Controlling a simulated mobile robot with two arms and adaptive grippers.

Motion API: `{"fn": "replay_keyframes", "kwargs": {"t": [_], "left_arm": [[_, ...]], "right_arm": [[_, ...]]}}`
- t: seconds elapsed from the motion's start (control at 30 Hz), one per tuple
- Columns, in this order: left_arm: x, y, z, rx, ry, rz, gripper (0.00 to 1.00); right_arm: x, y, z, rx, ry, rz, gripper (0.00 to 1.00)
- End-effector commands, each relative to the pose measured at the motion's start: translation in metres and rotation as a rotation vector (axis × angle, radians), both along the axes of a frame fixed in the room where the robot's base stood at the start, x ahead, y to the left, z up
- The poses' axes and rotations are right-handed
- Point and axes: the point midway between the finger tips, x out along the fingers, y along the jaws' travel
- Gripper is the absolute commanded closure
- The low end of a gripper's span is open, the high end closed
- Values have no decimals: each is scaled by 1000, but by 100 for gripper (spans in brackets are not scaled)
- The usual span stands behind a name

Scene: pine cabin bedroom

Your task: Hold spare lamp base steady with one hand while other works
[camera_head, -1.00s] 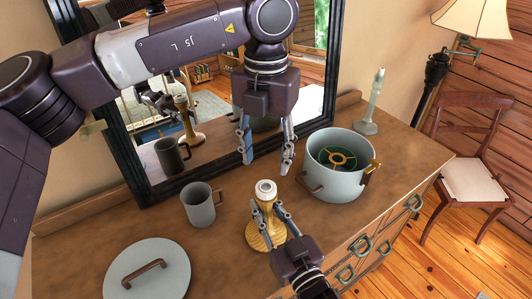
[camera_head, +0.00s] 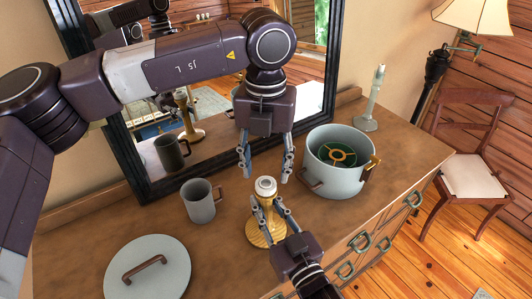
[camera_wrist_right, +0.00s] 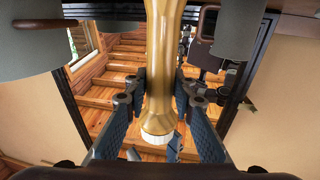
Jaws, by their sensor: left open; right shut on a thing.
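The spare lamp base (camera_head: 265,229) is a turned yellow wooden post with a round foot and a white top, upright on the dresser. My right gripper (camera_head: 268,205) is shut around its stem from the front. The right wrist view shows the golden stem (camera_wrist_right: 160,70) between the dark finger pads (camera_wrist_right: 160,120), with the white end toward the bottom of the picture. My left gripper (camera_head: 266,177) points down, open and empty, with its fingertips just above and behind the white top. I cannot tell the exact gap between them.
A grey pot (camera_head: 335,180) with a green, brass-spoked piece (camera_head: 337,152) inside stands to the right. A grey mug (camera_head: 200,203) and a round lid (camera_head: 150,279) are to the left. A pale candlestick-like post (camera_head: 370,105) stands behind the pot. The mirror (camera_head: 215,155) backs the dresser (camera_head: 320,215).

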Motion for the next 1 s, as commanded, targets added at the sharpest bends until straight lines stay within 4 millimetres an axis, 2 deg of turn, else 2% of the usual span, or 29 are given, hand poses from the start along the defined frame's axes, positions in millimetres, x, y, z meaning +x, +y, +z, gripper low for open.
{"fn": "replay_keyframes", "kwargs": {"t": [0.1,0.23,0.63,1.0], "left_arm": [[0,0,-18,1,1,0,54],[0,0,-30,1,1,-1,54],[0,0,-35,0,-1,-1,55],[0,0,-35,0,-1,-1,96]], "right_arm": [[0,0,1,1,-2,0,100],[0,0,1,1,-2,0,100],[0,0,1,1,-2,0,100],[0,0,1,1,-2,0,100]]}}
